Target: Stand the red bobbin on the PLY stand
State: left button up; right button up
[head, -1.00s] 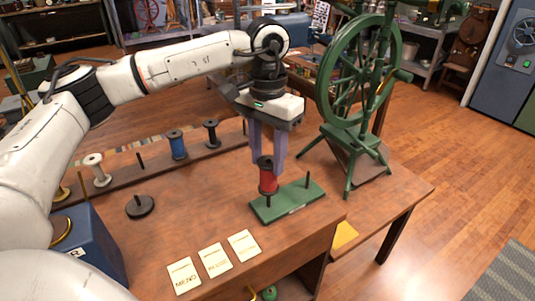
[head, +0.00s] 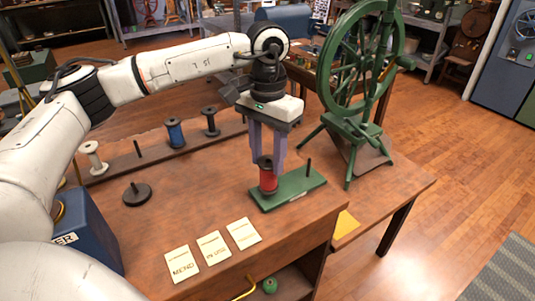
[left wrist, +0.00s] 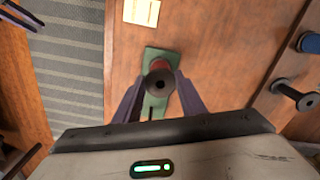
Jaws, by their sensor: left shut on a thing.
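The red bobbin (head: 268,181), with dark end flanges, is upright at the left end of the green stand (head: 300,188). It hides the stand's left peg, and its lower end looks down at the stand's base. The stand's right peg (head: 308,165) is bare. My left gripper (head: 267,166) points down and is shut on the bobbin's upper part. The left wrist view shows the bobbin's dark top (left wrist: 160,82) between the fingers, over the green stand (left wrist: 151,56). My right gripper is not in view.
A green spinning wheel (head: 362,70) stands right behind the stand. A rack (head: 110,165) at the back left holds white, blue (head: 175,133) and black bobbins. A black round-based peg (head: 137,193) stands left. Several cards (head: 213,248) lie at the front.

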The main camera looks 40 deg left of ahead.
pick_arm(q)
jog(key=shift+f+b, duration=0.4)
jog(key=shift+f, duration=0.4)
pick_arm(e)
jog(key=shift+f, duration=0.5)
pick_arm(q)
jog(key=o, duration=1)
jog(key=shift+r, duration=0.55)
notch_tip(320, 180, up, 9)
jog(key=shift+r, duration=0.15)
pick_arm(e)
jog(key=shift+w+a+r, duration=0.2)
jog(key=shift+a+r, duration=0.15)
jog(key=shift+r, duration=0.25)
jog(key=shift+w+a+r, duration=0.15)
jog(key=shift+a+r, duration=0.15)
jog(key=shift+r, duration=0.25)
